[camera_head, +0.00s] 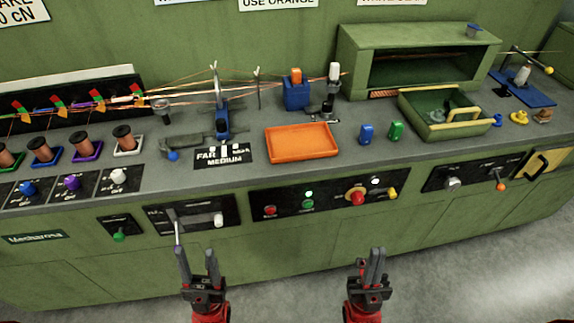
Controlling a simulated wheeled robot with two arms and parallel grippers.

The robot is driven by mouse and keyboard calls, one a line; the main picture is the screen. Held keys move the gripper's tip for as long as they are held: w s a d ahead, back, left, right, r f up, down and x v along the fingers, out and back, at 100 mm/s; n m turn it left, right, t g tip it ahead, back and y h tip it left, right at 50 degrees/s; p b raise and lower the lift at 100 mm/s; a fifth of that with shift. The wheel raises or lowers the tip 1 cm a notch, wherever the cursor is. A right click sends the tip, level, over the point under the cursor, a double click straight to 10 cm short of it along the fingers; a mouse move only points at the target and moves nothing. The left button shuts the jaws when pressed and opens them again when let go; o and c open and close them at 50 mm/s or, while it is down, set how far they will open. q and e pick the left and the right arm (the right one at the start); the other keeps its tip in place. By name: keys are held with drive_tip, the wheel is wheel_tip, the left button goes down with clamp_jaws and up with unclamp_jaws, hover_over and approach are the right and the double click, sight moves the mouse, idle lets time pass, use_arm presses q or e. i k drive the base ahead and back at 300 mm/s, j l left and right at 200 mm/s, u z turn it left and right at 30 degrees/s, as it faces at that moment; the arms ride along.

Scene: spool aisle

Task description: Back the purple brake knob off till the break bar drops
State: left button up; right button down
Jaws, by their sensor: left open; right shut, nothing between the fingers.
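The purple brake knob (72,182) sits on a dark panel at the left end of the green bench, between a blue knob (27,188) and a white knob (118,176). Behind it a copper spool stands on a purple base (86,151). Further back, a row of tilted pieces with red and green flags has a purple-marked one (97,96), which may be the break bar; its exact position is too small to tell. My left gripper (197,253) is open and empty in front of the bench, right of and below the purple knob. My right gripper (374,252) is shut and empty, further right.
A pale lever (177,226) sticks out of the front panel close to my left gripper. Thin copper wires (190,92) run rightward across the bench back. An orange tray (302,143) and a green bin (440,127) stand on the bench. Floor at right is clear.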

sight(71, 182)
drive_tip(key=u, duration=1.45)
